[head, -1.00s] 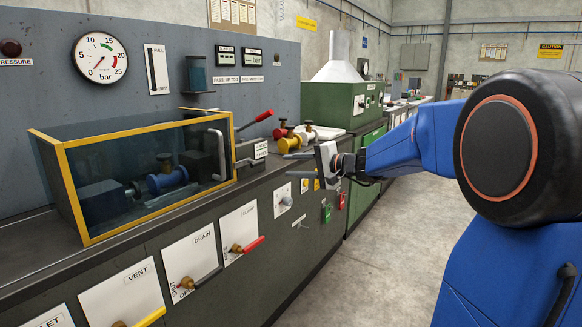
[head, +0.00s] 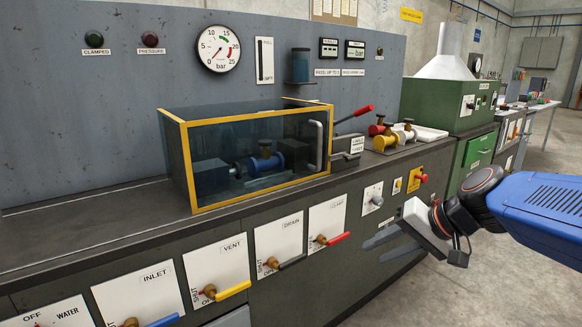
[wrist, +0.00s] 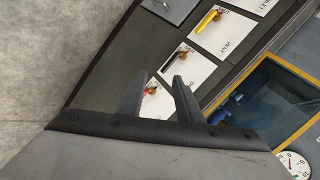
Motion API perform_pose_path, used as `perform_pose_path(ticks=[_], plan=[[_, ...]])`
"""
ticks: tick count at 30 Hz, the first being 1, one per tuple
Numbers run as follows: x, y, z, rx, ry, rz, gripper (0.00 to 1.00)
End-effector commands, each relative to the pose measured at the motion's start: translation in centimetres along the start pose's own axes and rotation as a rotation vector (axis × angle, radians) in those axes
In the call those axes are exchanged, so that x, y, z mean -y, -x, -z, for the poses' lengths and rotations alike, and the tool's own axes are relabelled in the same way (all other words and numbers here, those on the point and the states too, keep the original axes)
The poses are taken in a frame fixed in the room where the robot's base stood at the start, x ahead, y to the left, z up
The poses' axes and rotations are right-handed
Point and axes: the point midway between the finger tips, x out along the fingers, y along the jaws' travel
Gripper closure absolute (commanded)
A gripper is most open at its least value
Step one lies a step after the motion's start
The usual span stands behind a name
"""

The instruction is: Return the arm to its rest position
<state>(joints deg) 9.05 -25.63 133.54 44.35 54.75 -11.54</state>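My gripper (head: 385,240) is at the right of the head view, in front of the bench front, to the right of the red-handled clamp panel. Its two grey fingers point left and stand apart with nothing between them. The wrist view also shows the two fingers (wrist: 158,95) spread and empty, with valve panels beyond them. My blue arm (head: 545,200) reaches in from the right edge. A blue flanged spool (head: 265,162) sits inside the yellow-framed clear enclosure (head: 178,118), which appears closed.
The bench front carries valve panels with blue (head: 162,321), yellow (head: 233,290), black (head: 292,262) and red (head: 338,238) handles. A green cabinet (head: 436,104) stands farther right. Floor at right is open.

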Motion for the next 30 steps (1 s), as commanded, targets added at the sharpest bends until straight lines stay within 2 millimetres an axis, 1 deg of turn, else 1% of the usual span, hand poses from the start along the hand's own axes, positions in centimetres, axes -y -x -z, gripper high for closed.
perform_pose_path(ticks=[1,3,5,6,9,12,15,19,22,30], plan=[[-0.9,0.4,-2.0,0.01,0.044,-0.046,0.68],[-2.6,0.9,-4.4,0.024,0.103,-0.12,0.68],[-4.2,1.4,-6.3,0.031,0.153,-0.183,0.68],[-5.3,1.8,-7.4,0.035,0.184,-0.226,0.68],[-8.1,2.8,-9.8,0.036,0.264,-0.329,0.68],[-10.5,3.9,-11.4,0.03,0.333,-0.419,0.68],[-12.3,4.7,-12.4,0.021,0.384,-0.487,0.68],[-13.7,5.4,-13.0,0.012,0.421,-0.538,0.68],[-14.1,5.6,-13.1,0.01,0.431,-0.552,0.68],[-14.1,5.6,-13.1,0.01,0.43,-0.552,0.68]])
